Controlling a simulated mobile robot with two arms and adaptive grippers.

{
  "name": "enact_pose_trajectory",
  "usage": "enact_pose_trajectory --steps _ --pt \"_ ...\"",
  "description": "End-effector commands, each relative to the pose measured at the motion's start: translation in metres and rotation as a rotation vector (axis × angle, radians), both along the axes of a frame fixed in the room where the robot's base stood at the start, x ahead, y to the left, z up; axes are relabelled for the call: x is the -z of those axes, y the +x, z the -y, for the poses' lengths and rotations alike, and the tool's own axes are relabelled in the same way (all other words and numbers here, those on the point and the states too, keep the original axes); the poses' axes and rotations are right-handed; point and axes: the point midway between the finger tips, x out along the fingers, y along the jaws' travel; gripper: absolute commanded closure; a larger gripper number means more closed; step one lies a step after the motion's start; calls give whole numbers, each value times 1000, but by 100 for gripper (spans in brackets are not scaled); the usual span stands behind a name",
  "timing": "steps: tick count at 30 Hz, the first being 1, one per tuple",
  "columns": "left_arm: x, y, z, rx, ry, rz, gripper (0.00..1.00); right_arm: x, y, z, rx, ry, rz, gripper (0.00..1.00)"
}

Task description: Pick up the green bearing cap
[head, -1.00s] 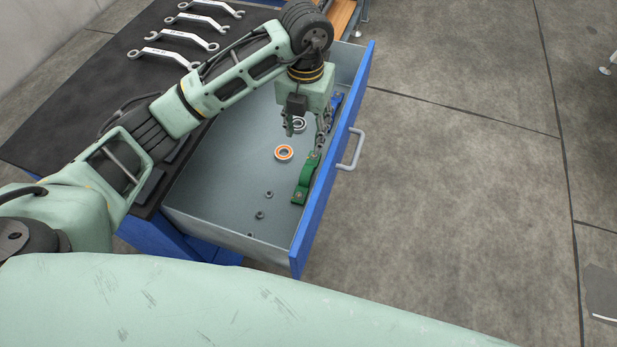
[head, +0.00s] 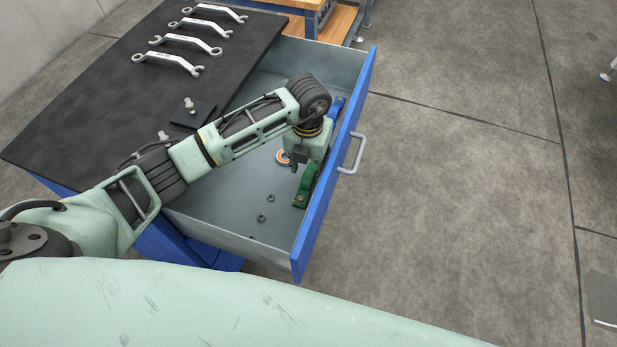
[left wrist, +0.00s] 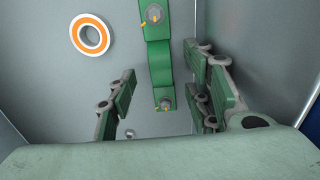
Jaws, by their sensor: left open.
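The green bearing cap (head: 303,194) lies in the open drawer, close to the inside of its blue front. In the left wrist view the cap (left wrist: 158,62) is a green strap with a bolt at each visible end, and it shows between my fingers. My left gripper (head: 306,172) points down over the far part of the cap and hides it in the head view. Its fingers (left wrist: 160,88) are open, one on each side of the cap, with gaps between. My right gripper is in neither view.
An orange-ringed bearing (left wrist: 90,34) lies beside the cap on the drawer floor (head: 230,190). Small nuts (head: 261,218) lie nearer. The drawer front (head: 325,205) rises close to the gripper. Wrenches (head: 185,41) lie on the black bench top (head: 90,95).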

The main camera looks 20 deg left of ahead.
Motion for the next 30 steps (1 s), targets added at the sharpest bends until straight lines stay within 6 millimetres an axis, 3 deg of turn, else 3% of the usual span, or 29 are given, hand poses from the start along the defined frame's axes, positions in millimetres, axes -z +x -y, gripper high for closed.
enact_pose_trajectory --steps 6,15,30 --pt "29 -1 0 0 -1 -2 54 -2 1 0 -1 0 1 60" --pt "33 0 0 1 0 0 55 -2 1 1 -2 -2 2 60" --pt "33 0 0 0 1 0 99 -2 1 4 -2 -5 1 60"
